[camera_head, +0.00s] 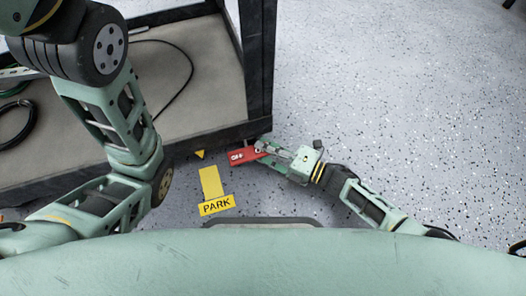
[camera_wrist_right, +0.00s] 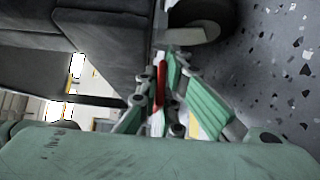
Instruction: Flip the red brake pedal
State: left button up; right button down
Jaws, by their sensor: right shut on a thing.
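The red brake pedal (camera_head: 243,156) is near the bottom corner of the dark cart frame in the head view, with small white markings on its face. My right gripper (camera_head: 264,149) reaches it from the right and is shut on it. In the right wrist view the pedal (camera_wrist_right: 161,84) shows as a thin red strip between the fingers of my right gripper (camera_wrist_right: 160,95). The fingers hide part of the pedal. My left arm shows at the left of the head view, but its gripper is out of view.
A dark-framed cart (camera_head: 259,60) with a beige deck stands at the upper left, with black cables on it. A yellow PARK marking (camera_head: 215,205) is on the floor. A caster wheel (camera_wrist_right: 196,32) sits close to my right gripper.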

jog(key=f+m+t+y+b, duration=0.1)
jog(key=b, duration=0.2)
jog(key=shift+f+m, duration=0.3)
jog(key=shift+f, duration=0.05)
jog(key=shift+d+m+y+b, duration=0.1)
jog(key=shift+m+y+b, duration=0.2)
jog(key=shift+b, duration=0.35)
jog(key=shift+r, duration=0.2)
jog(key=c, duration=1.9)
grip_release()
jog(key=v, duration=0.7)
jog(key=shift+s+d+f, duration=0.15)
